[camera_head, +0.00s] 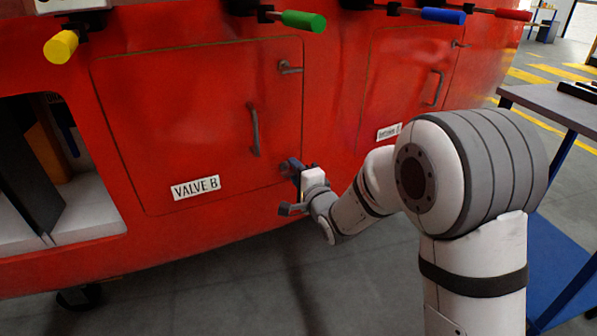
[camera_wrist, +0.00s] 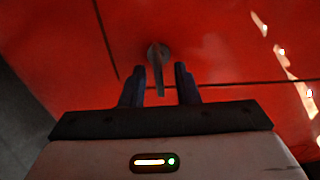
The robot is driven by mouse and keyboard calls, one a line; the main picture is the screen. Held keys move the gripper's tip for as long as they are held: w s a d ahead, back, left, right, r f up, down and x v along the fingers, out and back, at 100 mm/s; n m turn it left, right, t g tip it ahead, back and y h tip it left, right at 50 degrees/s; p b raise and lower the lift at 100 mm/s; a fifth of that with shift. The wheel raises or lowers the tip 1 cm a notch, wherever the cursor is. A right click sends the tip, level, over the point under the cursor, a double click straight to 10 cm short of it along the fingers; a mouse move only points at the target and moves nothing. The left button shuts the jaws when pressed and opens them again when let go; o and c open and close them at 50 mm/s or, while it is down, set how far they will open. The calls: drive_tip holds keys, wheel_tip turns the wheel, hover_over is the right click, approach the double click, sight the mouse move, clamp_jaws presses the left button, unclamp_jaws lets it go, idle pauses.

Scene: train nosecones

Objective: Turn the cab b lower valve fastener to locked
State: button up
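The lower valve fastener (camera_wrist: 157,54) shows in the wrist view as a grey round base on the red panel, with a thin lever pointing down the picture toward my gripper. My gripper (camera_wrist: 160,70) is open, with its two dark blue fingers on either side of the lever. The lever lies nearer the left finger, and a gap shows on the right. In the head view my gripper (camera_head: 291,168) is at the lower right corner of the VALVE B door (camera_head: 185,110) and mostly hides the fastener. The door appears shut.
The upper fastener (camera_head: 290,68) and a vertical door handle (camera_head: 254,130) are above my gripper. Coloured handles, including a green one (camera_head: 303,21), stick out along the top. An open compartment (camera_head: 90,215) is at the left. A table (camera_head: 560,105) stands at the right.

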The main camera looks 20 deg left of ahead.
drive_tip(key=p+v, duration=0.1)
drive_tip(key=v, duration=0.6)
drive_tip(key=shift+s+d+p, duration=0.25)
drive_tip(key=shift+d+p, duration=0.05)
drive_tip(key=s+d+r+n+g+h+p, duration=0.2)
drive_tip(key=d+r+h+p, duration=0.3)
drive_tip(key=d+r+p, duration=0.45)
drive_tip(key=s+d+r+n+g+h+p, duration=0.1)
drive_tip(key=s+d+r+n+h+p, duration=0.15)
drive_tip(key=d+r+h+p, duration=0.5)
drive_tip(key=s+d+r+n+g+p, duration=0.2)
drive_tip(key=s+d+r+g+p, duration=0.2)
drive_tip(key=s, duration=0.5)
drive_tip(key=s+d+r+n+g+p, duration=0.3)
drive_tip(key=s+d+r+p, duration=0.6)
drive_tip(key=shift+s+d+r+g, duration=0.15)
drive_tip(key=shift+s+r+g, duration=0.1)
drive_tip(key=shift+s+g, duration=0.15)
